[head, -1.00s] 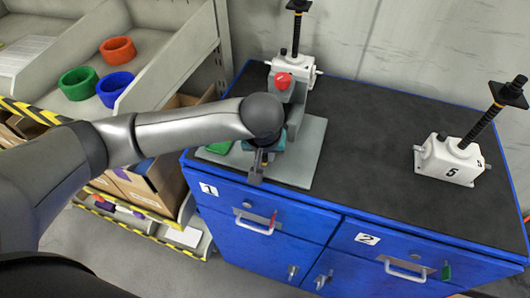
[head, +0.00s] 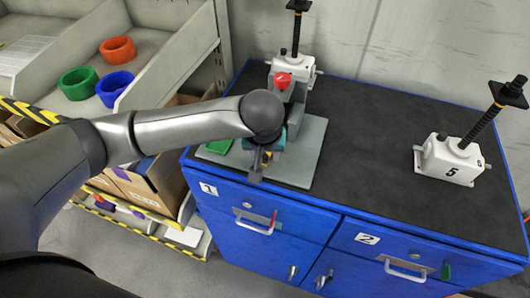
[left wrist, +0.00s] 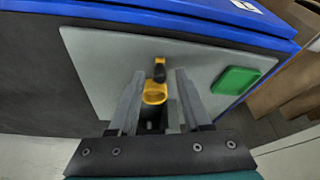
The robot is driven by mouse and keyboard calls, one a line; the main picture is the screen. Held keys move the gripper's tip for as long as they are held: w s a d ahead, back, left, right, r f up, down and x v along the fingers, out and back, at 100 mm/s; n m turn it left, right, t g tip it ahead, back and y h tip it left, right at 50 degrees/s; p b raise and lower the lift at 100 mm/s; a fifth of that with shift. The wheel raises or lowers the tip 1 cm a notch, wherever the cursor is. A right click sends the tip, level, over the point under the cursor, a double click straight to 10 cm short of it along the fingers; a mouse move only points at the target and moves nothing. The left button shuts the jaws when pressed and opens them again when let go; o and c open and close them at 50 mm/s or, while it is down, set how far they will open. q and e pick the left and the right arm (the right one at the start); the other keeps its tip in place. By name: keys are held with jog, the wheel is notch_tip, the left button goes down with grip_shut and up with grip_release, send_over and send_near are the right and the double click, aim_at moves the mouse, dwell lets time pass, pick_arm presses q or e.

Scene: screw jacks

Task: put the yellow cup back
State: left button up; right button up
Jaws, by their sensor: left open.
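A small yellow cup (left wrist: 155,93) shows in the left wrist view between the two fingers of my left gripper (left wrist: 160,74), over a grey plate (left wrist: 110,60). A black and yellow piece (left wrist: 160,68) sits just beyond it; I cannot tell if they are joined. The fingers are apart, with gaps on both sides of the cup. In the head view my left gripper (head: 257,172) points down at the plate's front edge, and my arm hides most of the cup.
A green block (left wrist: 235,80) lies on the plate. A white screw jack with a red knob (head: 282,80) stands behind; jack 5 (head: 450,160) stands at the right of the blue cabinet's dark top (head: 375,130).

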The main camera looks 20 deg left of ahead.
pick_arm(q)
jog(key=b+v, duration=0.1)
jog(key=v, duration=1)
jog(key=shift+r, duration=0.25)
